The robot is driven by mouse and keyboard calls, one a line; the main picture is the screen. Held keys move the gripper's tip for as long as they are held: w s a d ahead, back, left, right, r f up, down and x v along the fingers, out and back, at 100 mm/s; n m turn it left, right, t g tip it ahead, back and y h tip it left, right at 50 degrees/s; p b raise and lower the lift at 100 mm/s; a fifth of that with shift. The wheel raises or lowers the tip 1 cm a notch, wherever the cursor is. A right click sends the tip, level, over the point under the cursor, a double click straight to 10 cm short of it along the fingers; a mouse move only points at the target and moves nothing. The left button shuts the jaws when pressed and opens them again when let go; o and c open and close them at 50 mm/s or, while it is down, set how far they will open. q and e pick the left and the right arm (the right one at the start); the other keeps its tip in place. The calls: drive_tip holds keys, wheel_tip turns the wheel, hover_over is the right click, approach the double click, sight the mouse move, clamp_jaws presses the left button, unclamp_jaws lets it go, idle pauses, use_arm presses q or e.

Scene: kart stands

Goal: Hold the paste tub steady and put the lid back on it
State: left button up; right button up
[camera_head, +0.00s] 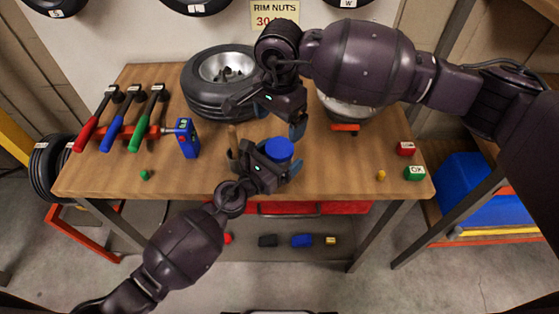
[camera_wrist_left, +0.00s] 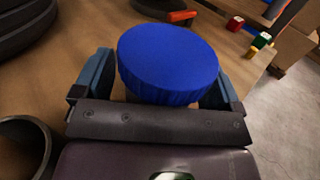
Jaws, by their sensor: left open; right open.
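The blue lid (camera_head: 279,149) is a round cap near the table's front edge. In the left wrist view the lid (camera_wrist_left: 168,60) shows its flat top and ribbed rim. It appears to sit on top of the paste tub, whose body is almost wholly hidden beneath it. Whether it is fully seated I cannot tell. My left gripper (camera_head: 262,158) is open, with its fingers on either side of the tub and lid. My right gripper (camera_head: 268,117) is open and empty, a little behind and above the lid.
Small red (camera_head: 406,149) and green (camera_head: 414,173) blocks are at right. The front left of the table is mostly clear.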

sight(280, 147)
use_arm(q)
drive_tip(key=c, duration=1.7)
use_arm(e)
drive_tip(key=shift+c, duration=1)
drive_tip(key=shift+n, duration=2.3)
drive_tip(key=shift+f, duration=4.05)
drive_tip(key=c, duration=0.7)
drive_tip(key=m, duration=0.6)
drive_tip(key=shift+m, duration=0.3)
